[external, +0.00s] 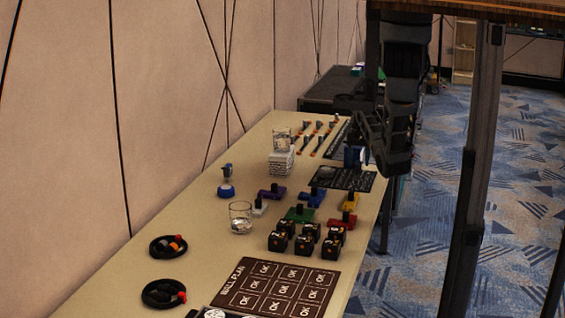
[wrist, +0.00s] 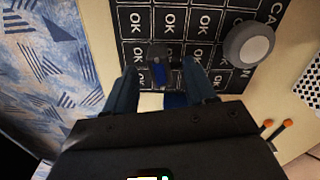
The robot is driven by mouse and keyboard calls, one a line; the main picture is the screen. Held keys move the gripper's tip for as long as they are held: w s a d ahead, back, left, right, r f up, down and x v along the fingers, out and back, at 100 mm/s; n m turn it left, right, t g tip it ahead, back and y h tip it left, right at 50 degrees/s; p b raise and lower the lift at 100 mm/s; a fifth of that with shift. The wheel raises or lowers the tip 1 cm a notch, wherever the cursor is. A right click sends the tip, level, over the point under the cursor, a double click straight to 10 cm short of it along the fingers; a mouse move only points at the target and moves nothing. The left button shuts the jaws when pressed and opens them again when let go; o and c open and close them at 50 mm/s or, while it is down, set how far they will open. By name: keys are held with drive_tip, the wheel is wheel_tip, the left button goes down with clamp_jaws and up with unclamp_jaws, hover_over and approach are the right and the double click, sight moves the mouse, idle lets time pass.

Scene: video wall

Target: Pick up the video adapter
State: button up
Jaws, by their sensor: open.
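A small dark block with a blue part (wrist: 160,73), which looks like the video adapter, is on the black mat printed with OK cells (wrist: 133,48). My gripper (wrist: 163,92) is open, with its dark blue fingers to the left and right of this block in the wrist view. I cannot tell whether the fingers touch it. In the external view my gripper (external: 361,157) hangs low over the far right part of the table, just behind the black mat (external: 352,184). The block cannot be made out there.
A round grey puck (wrist: 248,43) lies on the mat, right of my gripper. The long table (external: 180,225) also holds a glass (external: 240,217), several black cubes (external: 303,240), coloured blocks, cable coils (external: 164,293) and a brown board (external: 275,287). Patterned carpet lies beyond the table's right edge.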

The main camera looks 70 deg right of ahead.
sight(359, 162)
wheel_tip(359, 162, down, 4)
drive_tip(key=shift+d+f, duration=0.1)
drive_tip(key=shift+c, duration=0.2)
clamp_jaws()
idle(0.4)
